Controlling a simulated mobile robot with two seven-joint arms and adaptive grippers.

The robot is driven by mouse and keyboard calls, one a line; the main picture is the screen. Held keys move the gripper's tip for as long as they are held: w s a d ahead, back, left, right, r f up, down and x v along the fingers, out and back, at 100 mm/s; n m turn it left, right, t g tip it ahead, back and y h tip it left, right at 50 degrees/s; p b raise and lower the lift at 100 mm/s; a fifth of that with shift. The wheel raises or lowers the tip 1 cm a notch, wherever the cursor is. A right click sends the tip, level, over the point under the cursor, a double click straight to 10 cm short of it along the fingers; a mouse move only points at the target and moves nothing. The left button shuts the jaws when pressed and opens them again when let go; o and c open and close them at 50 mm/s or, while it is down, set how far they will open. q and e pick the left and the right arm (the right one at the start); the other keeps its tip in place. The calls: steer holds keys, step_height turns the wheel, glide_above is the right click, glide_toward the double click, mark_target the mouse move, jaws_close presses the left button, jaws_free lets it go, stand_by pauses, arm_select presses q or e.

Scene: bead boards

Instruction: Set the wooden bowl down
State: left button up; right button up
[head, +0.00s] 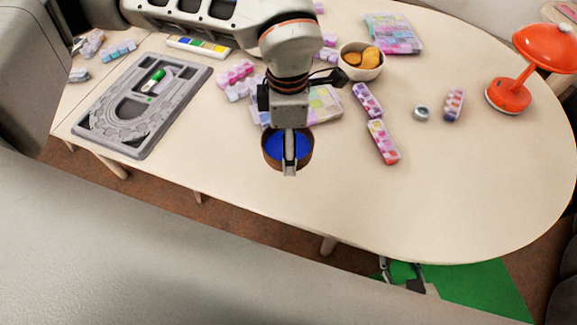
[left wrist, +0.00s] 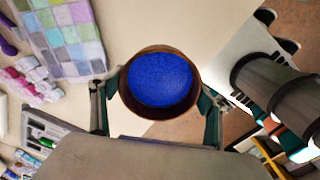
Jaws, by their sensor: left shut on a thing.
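The wooden bowl (head: 309,150) is brown and round, with a blue fill inside. In the head view it shows near the front middle of the table (head: 330,200). My left gripper (head: 289,168) is shut on the bowl, which looks level. In the left wrist view the bowl (left wrist: 126,92) sits between the two fingers (left wrist: 160,115), one at each side. I cannot tell whether its base touches the table. My right gripper (head: 404,274) is low at the table's front edge, partly hidden and away from the bowl.
A grey bead board (head: 115,125) lies at the left. Behind the bowl lies a pastel board (head: 325,103). A bowl of orange pieces (head: 362,60), bead strips (head: 382,142), a small round jar (head: 421,113) and an orange lamp (head: 508,95) stand right. The front right table is clear.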

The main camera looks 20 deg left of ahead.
arm_select(q)
step_height(320, 180, down, 6)
steer(key=shift+r, duration=0.1)
step_height(320, 180, down, 4)
steer(key=shift+f+b, duration=0.1)
steer(key=shift+b, duration=0.2)
steer(key=o, duration=1.2)
steer(key=shift+f, duration=0.15)
